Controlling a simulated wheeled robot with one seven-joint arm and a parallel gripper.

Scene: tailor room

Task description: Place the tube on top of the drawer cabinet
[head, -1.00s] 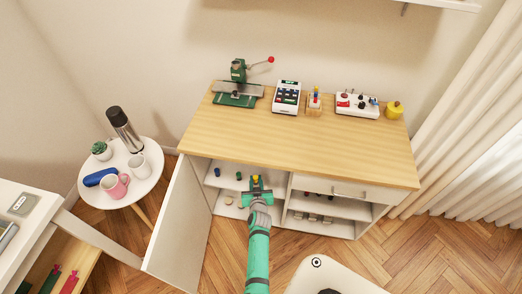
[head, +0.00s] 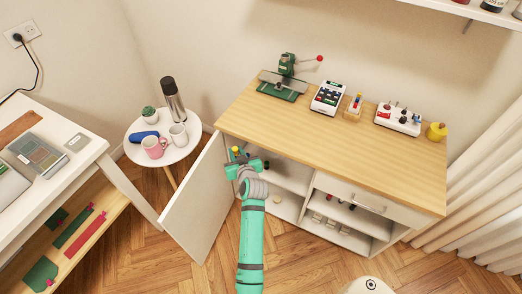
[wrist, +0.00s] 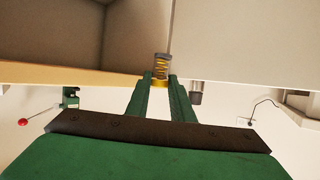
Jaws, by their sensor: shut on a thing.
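My gripper (head: 241,162) is shut on a small tube (wrist: 161,68) with a yellow coil-like body and a grey end. The tube's yellow end (head: 236,150) also shows at the fingertips in the head view. In the wrist view the tube stands between the two green fingers (wrist: 162,88). The drawer cabinet (head: 300,126) has a light wooden top and one drawer at its right. My gripper is at the open left door, beside the cabinet's left front corner; its exact height against the top is hard to tell.
The cabinet top holds a green press (head: 284,80), a white keypad device (head: 328,97), a small rack (head: 354,107), a white control box (head: 398,118) and a yellow container (head: 436,132). The front left of the top is bare. The open door (head: 199,200) stands out; a round side table (head: 185,150) is left.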

